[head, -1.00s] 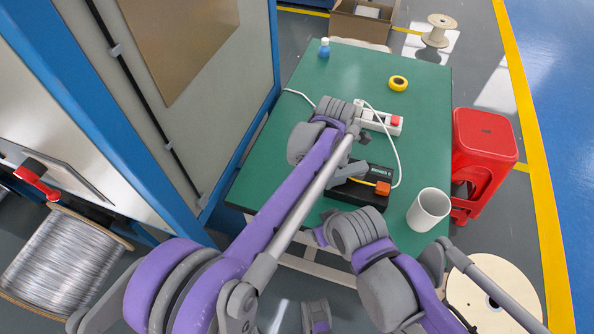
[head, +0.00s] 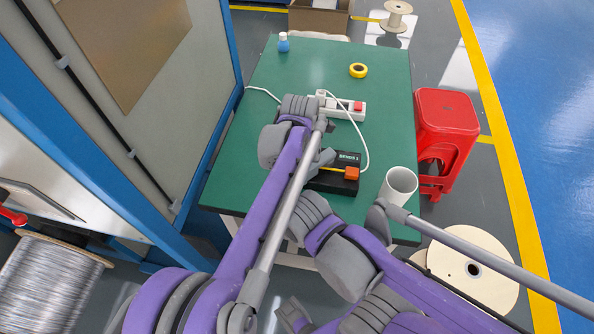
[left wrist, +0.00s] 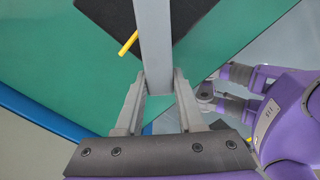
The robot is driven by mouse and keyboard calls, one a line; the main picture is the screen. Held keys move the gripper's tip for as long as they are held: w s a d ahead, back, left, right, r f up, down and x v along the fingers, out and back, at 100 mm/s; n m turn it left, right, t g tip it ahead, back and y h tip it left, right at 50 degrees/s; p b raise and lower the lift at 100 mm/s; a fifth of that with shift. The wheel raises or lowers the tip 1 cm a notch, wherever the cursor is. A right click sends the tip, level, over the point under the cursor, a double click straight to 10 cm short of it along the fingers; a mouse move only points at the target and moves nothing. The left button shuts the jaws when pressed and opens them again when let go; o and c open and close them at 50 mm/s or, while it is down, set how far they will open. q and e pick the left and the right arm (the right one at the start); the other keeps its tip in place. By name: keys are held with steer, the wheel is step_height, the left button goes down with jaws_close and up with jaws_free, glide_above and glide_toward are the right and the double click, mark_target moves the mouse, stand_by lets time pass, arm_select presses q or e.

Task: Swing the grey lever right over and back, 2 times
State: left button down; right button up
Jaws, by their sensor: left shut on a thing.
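The grey lever (head: 321,161) rises at a slant beside the left part of a black box (head: 334,183) with an orange block (head: 352,174) and a yellow rod. In the left wrist view the lever (left wrist: 155,35) is a grey bar running from the top edge down between the fingers. My left gripper (left wrist: 160,80) is shut on the lever, a finger on each side. In the head view my left arm hides this gripper.
The green table (head: 350,100) holds a white power strip (head: 345,108) with a white cable, yellow tape (head: 358,70), a blue bottle (head: 283,42) and a white cup (head: 398,184). A red stool (head: 446,130) stands right. A blue-framed cabinet (head: 150,110) stands left.

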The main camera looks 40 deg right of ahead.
arm_select(q)
steer(key=c, duration=0.5)
jaws_free()
steer(key=shift+r, duration=0.1)
step_height(320, 180, up, 11)
steer(key=shift+f+p, duration=0.15)
steer(key=shift+p, duration=0.2)
